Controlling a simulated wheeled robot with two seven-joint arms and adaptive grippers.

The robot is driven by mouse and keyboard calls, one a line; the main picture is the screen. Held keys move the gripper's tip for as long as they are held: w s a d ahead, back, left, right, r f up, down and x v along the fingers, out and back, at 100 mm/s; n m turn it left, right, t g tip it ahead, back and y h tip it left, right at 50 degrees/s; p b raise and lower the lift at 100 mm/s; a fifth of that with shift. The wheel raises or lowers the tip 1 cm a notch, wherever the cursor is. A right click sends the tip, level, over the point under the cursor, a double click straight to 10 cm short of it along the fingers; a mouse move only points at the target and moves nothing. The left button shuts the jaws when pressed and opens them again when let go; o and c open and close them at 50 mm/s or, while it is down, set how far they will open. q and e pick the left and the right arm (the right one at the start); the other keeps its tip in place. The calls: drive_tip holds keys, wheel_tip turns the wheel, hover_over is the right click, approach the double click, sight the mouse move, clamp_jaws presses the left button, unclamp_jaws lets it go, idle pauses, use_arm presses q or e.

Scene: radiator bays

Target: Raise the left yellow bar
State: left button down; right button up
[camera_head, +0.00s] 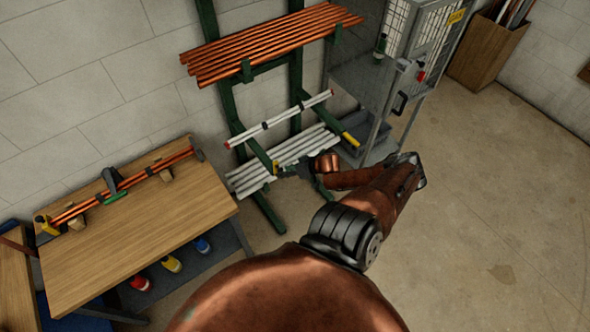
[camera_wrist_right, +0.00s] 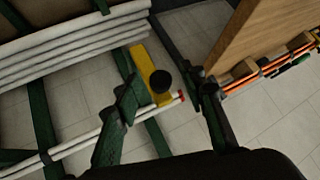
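The left yellow bar (camera_head: 276,167) is at the front end of the rack's left green arm and shows small in the head view. My right gripper (camera_head: 287,172) is beside this bar, reaching in from the right. In the right wrist view the gripper (camera_wrist_right: 164,90) has its two dark fingers apart, with the bar's knob end between them in the picture. I cannot tell whether they touch it. My left gripper is not in view.
A white pipe with red ends (camera_head: 280,119) rests on the rack's middle arms. White pipes (camera_head: 290,158) lie below and copper pipes (camera_head: 270,45) above. Another yellow bar (camera_head: 350,139) is on the right arm. A wooden workbench (camera_head: 140,245) stands left; a wire cage (camera_head: 405,40) stands right.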

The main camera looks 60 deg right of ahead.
drive_tip(key=v, duration=0.8)
drive_tip(key=shift+s+r, duration=0.25)
drive_tip(key=shift+r, duration=0.15)
drive_tip(key=s+d+f+g+h+b, duration=0.1)
drive_tip(key=s+d+f+b, duration=0.15)
drive_tip(key=f, duration=0.65)
drive_tip(key=s+d+f+h+b, duration=0.1)
drive_tip(key=s+f+h+b, duration=0.2)
drive_tip(key=f, duration=0.7)
drive_tip(key=s+a+f+g+b, duration=0.1)
drive_tip(key=s+a+f, duration=0.15)
drive_tip(key=f, duration=0.25)
drive_tip(key=s+a+f+n+g+b, duration=0.1)
drive_tip(key=s+f, duration=0.2)
drive_tip(key=f, duration=0.2)
drive_tip(key=s+a+f+g+b, duration=0.1)
drive_tip(key=s+a+f, duration=0.15)
drive_tip(key=f, duration=0.25)
drive_tip(key=s+a+f+n+g+y+b, duration=0.1)
drive_tip(key=s+a+f+n+g+b, duration=0.1)
drive_tip(key=s+a+f, duration=0.4)
drive_tip(key=s+a+f+n+g+y+b, duration=0.2)
drive_tip(key=s+a+f+b, duration=0.2)
drive_tip(key=a+f, duration=1.3)
drive_tip(key=s+a, duration=0.2)
drive_tip(key=a, duration=0.4)
drive_tip(key=shift+s+f+g, duration=0.2)
drive_tip(key=shift+f+g, duration=0.05)
drive_tip(key=shift+g, duration=0.05)
